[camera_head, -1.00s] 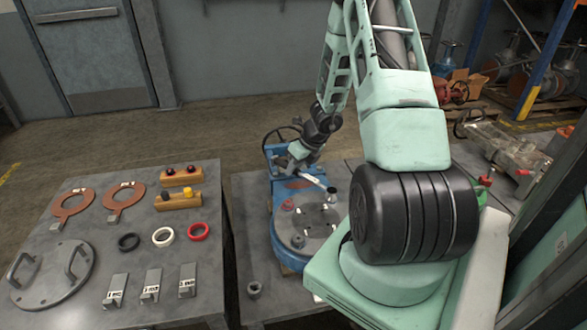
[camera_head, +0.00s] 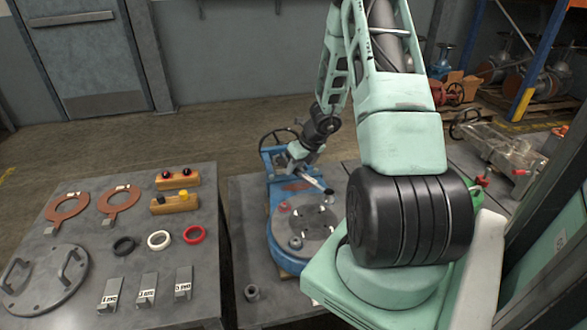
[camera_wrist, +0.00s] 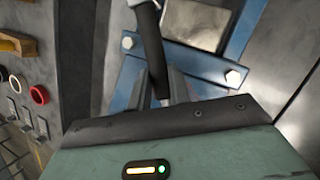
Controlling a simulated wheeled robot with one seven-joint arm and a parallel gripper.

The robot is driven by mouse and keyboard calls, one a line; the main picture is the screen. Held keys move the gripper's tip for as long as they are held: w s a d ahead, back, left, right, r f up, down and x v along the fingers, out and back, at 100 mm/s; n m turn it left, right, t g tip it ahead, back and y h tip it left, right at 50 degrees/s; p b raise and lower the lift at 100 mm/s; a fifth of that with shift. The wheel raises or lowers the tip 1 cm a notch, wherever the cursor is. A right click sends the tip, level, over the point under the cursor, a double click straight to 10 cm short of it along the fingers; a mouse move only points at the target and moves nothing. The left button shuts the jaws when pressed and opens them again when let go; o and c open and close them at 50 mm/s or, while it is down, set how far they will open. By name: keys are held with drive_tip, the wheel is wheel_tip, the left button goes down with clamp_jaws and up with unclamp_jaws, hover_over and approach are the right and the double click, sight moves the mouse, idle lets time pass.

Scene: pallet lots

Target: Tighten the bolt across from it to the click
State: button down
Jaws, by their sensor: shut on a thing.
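My gripper (camera_head: 297,158) is low over the blue valve body (camera_head: 275,233), shut on a bar-shaped tool. The tool's silver shaft (camera_head: 309,179) slopes down to the right to a dark head (camera_head: 329,191) at the upper right of the round grey flange face (camera_head: 318,226). I cannot tell whether that head sits on a bolt. A grey bolt (camera_head: 296,243) stands at the flange's near left, and a reddish one (camera_head: 284,207) at its upper left. My arm hides the flange's right side. In the wrist view, the tool's black handle (camera_wrist: 152,50) runs between the fingers.
The left table holds copper-coloured rings (camera_head: 118,199), a round lid with handles (camera_head: 45,281), black, white and red rings (camera_head: 194,235), labelled tags (camera_head: 147,290) and knob blocks (camera_head: 175,203). A loose nut (camera_head: 252,292) lies left of the valve.

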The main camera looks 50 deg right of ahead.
drive_tip(key=shift+s+d, duration=0.1)
drive_tip(key=shift+d, duration=0.2)
drive_tip(key=shift+a, duration=0.15)
drive_tip(key=shift+a+n, duration=0.5)
drive_tip(key=shift+a, duration=0.15)
drive_tip(key=shift+w, duration=0.2)
drive_tip(key=shift+r+p, duration=0.9)
drive_tip(key=shift+p, duration=0.05)
idle(2.5)
drive_tip(key=shift+r+p, duration=1.8)
drive_tip(key=shift+r, duration=0.15)
drive_tip(key=shift+a, duration=0.15)
